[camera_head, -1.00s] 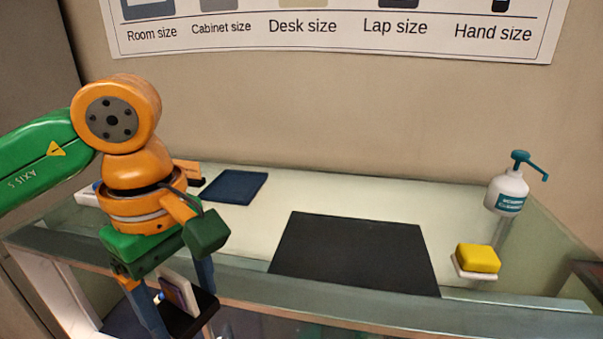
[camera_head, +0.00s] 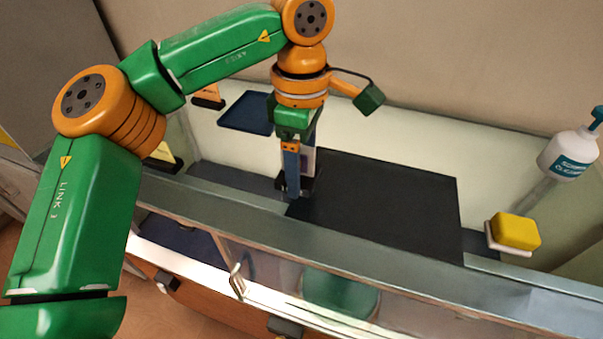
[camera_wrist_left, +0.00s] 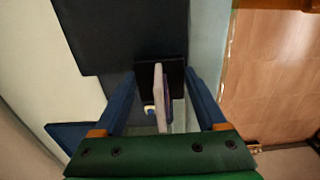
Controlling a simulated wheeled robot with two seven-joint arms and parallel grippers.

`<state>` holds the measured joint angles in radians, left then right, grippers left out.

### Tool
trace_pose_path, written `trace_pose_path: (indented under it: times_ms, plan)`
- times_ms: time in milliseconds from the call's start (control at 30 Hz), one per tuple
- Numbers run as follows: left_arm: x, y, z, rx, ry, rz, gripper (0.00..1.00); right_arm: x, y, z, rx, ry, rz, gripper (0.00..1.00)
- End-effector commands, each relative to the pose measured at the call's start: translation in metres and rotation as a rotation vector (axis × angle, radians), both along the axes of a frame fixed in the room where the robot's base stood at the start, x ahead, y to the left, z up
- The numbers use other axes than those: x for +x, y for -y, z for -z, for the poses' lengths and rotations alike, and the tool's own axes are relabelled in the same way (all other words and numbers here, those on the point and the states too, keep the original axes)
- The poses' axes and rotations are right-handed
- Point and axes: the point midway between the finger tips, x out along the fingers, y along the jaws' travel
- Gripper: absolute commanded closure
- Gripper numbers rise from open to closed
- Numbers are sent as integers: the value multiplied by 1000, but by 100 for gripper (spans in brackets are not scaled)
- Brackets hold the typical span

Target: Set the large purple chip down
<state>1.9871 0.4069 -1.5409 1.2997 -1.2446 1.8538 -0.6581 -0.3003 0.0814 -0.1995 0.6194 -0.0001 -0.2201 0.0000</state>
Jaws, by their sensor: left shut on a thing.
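My left gripper (camera_head: 294,188) points down with its blue fingers on either side of the large purple chip, a thin upright panel with a pale face and a purple side on a black base. The chip (camera_head: 309,162) is partly hidden behind a finger in the head view. In the left wrist view, its panel (camera_wrist_left: 165,92) and black base (camera_wrist_left: 149,76) show between the fingertips. The gripper is shut on it. It is at the left edge of the black mat (camera_head: 390,200); I cannot tell whether its base touches anything. My right gripper is not in view.
A blue tray (camera_head: 247,113) lies behind on the pale counter. Small orange signs (camera_head: 208,96) stand at the left. A yellow sponge (camera_head: 515,231) and a pump bottle (camera_head: 572,152) are at the right. The mat is clear.

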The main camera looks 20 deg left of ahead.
Motion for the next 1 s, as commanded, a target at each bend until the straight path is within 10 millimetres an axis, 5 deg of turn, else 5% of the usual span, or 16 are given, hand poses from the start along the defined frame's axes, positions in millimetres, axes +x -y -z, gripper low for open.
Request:
trace_pose_path:
  times_ms: [133,500,533,600,833,1000]
  plan:
    - [-1,-1,26,-1,1,0,85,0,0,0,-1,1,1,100]
    - [-1,0,33,-1,2,0,85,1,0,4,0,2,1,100]
    - [-1,0,32,-1,2,0,20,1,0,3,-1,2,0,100]
    - [-1,0,31,-1,2,0,2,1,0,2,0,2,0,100]
    - [-1,0,30,-1,3,0,0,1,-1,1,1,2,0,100]
    - [0,0,10,-1,7,-2,0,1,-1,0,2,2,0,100]
